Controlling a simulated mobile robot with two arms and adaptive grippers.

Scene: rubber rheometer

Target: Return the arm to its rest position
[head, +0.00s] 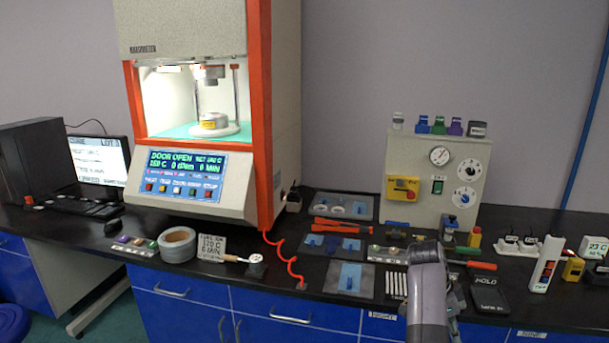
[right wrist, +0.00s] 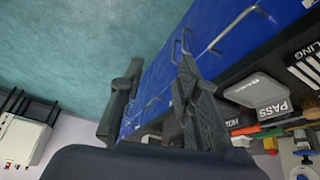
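My right arm (head: 428,285) reaches up from the bottom of the head view, in front of the bench edge. In the head view its gripper cannot be made out clearly behind the grey link. In the right wrist view my right gripper (right wrist: 155,75) has its two dark fingers spread apart. Nothing is held between them; floor and blue cabinet front show in the gap. My left arm and gripper are not in view.
The rheometer (head: 190,175) stands with its chamber open and lit. The black bench (head: 335,292) carries mats, tools, a tape roll (head: 177,244) and a gauge box (head: 437,165). Blue drawers (head: 270,305) with handles line its front. A black HOLD pad (head: 489,292) lies right of my arm.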

